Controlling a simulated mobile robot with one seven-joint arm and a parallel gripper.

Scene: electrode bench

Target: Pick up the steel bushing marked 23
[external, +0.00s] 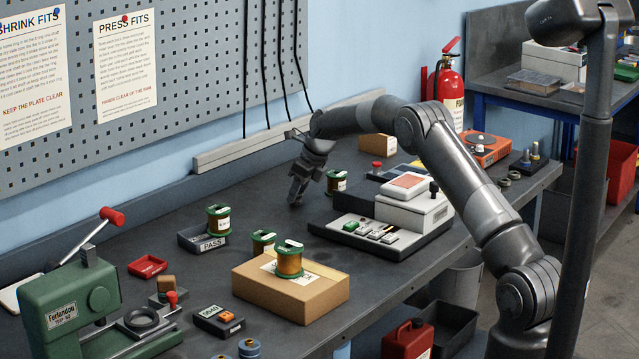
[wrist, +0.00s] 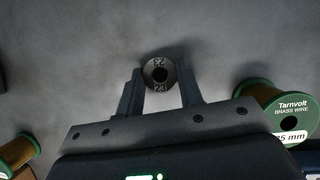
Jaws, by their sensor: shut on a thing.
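The steel bushing marked 23 (wrist: 148,74) is a small dark ring with a round hole, seen end-on in the wrist view, with the number on its face. My gripper (wrist: 160,82) has one finger on each side of it and is shut on it. In the external view my gripper (external: 296,199) points down, low over the back part of the bench. The bushing cannot be made out there. I cannot tell whether it still touches the bench top.
A brass wire spool (wrist: 283,108) stands close to the right of my gripper in the wrist view. A grey machine (external: 412,208) stands to the right on the bench (external: 215,275). A cardboard box (external: 325,292) bears a spool nearer the front.

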